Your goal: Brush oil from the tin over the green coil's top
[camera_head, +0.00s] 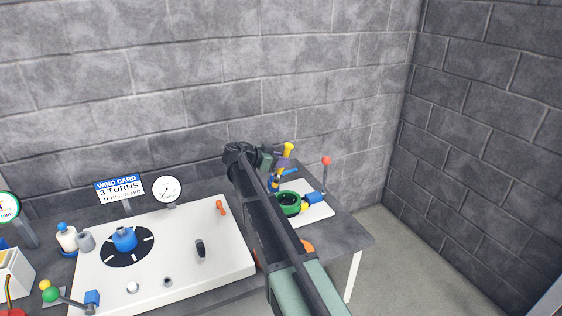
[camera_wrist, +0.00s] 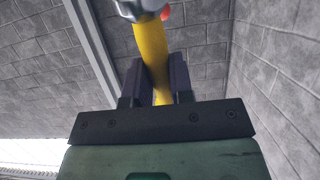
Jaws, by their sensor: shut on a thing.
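My gripper (camera_head: 284,161) is shut on a yellow handle (camera_wrist: 151,58), apparently the brush's, above the back of the table. In the wrist view the handle passes between the dark jaws (camera_wrist: 154,72), with a pale grey end at the picture's top edge; bristles cannot be made out. The handle's yellow end (camera_head: 288,148) shows above the jaws in the head view. The green coil (camera_head: 290,211) lies on a white plate at the table's right, below my gripper and apart from it. I cannot make out the oil tin; my arm covers part of this area.
A red-knobbed post (camera_head: 326,161) rises behind the plate. A white panel (camera_head: 180,262) with a blue knob (camera_head: 124,238) and levers fills the left. Brick walls stand behind and right.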

